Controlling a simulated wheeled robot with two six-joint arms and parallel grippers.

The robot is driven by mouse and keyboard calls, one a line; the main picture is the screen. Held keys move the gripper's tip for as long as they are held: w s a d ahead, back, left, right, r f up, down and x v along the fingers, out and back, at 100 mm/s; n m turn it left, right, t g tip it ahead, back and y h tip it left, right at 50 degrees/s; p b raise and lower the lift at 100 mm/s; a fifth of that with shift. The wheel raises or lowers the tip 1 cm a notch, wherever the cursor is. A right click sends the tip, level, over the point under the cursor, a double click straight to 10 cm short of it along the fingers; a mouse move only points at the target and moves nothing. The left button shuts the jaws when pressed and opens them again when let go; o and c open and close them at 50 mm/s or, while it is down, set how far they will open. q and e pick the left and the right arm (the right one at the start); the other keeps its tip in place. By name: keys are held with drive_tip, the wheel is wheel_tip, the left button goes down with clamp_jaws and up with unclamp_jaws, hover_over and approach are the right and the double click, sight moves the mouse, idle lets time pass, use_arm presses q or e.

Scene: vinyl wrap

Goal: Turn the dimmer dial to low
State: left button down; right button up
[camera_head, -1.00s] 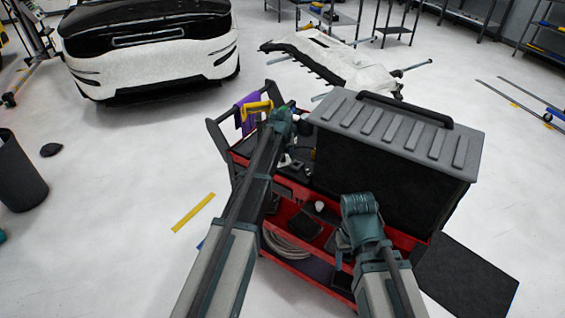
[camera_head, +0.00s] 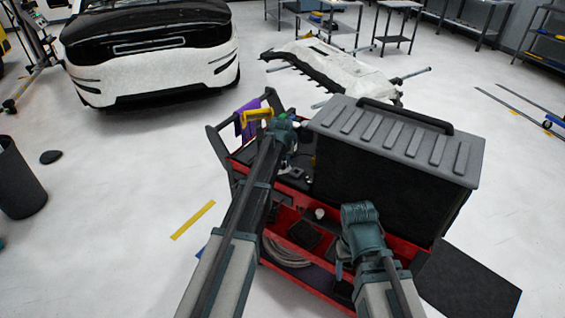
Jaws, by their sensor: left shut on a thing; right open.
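No dimmer dial can be made out in the head view. My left gripper (camera_head: 272,119) reaches over the far left part of the red cart (camera_head: 284,218). It is shut on a yellow-handled tool (camera_head: 257,114), beside a purple cloth (camera_head: 245,122). My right gripper (camera_head: 343,262) is open in front of the cart's near side, below the black box; its fingers are partly hidden by my arm.
A large black box with a grey ribbed lid (camera_head: 392,140) stands on the cart's right side. A black panel (camera_head: 465,284) lies at the lower right.

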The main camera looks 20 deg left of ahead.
use_arm(q)
drive_tip(key=shift+n, duration=0.3)
drive_tip(key=n+y, duration=0.1)
drive_tip(key=n, duration=0.2)
drive_tip(key=shift+w+d, duration=0.1)
drive_tip(key=shift+d, duration=0.05)
drive_tip(key=n+g+y, duration=0.1)
drive_tip(key=n, duration=0.2)
drive_tip(key=shift+w+d+n, duration=0.1)
drive_tip(key=shift+n, duration=0.2)
drive_tip(key=n+g, duration=0.1)
drive_tip(key=n, duration=0.2)
drive_tip(key=n+g+y, duration=0.1)
drive_tip(key=n, duration=0.2)
drive_tip(key=shift+g, duration=0.3)
drive_tip(key=c, duration=0.6)
unclamp_jaws()
